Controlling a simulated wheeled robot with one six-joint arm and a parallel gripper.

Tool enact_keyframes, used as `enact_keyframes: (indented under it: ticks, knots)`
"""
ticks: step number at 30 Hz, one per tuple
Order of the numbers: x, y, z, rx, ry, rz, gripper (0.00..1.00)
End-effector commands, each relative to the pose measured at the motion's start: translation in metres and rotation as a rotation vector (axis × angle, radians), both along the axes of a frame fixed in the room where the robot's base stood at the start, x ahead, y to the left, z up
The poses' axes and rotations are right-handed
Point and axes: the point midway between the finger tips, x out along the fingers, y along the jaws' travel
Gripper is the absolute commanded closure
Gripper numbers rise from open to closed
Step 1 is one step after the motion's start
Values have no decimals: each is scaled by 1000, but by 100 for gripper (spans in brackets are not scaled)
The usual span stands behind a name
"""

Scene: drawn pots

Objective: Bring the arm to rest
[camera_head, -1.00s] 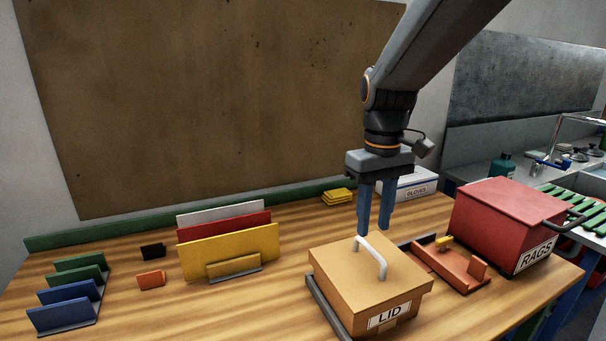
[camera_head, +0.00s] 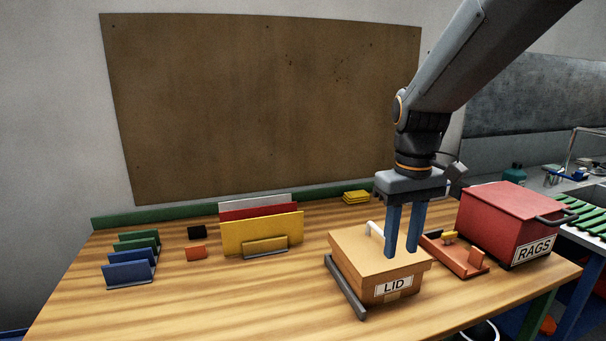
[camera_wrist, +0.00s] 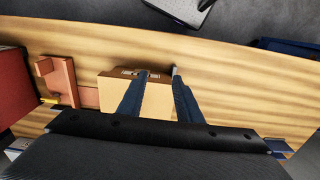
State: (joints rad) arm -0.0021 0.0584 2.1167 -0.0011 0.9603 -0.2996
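My gripper (camera_head: 402,254) hangs fingers down over the front right part of a tan box (camera_head: 350,262) labelled LID. Its two blue fingers are apart with nothing between them. The box's white handle (camera_head: 374,229) is partly hidden behind the left finger. In the wrist view my gripper (camera_wrist: 160,74) is open, and the box (camera_wrist: 157,100) shows beyond and between the fingers. My arm reaches in from the upper right of the head view, bent at the wrist.
A red RAGS box (camera_head: 500,215) and an orange holder (camera_head: 462,258) stand right of the LID box. Upright panels (camera_head: 262,232), blue and green slotted pieces (camera_head: 131,270) and small blocks (camera_head: 196,252) stand left. Yellow pads (camera_head: 356,197) lie behind. The table's front left (camera_head: 200,315) is clear.

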Motion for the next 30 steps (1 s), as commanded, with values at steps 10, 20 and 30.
enact_keyframes:
  ticks: [10,20,30]
  knots:
    - [-29,0,-54,4,-36,-104,68]
    - [-80,0,-121,18,-97,-259,68]
    - [-93,0,-135,23,-117,-301,68]
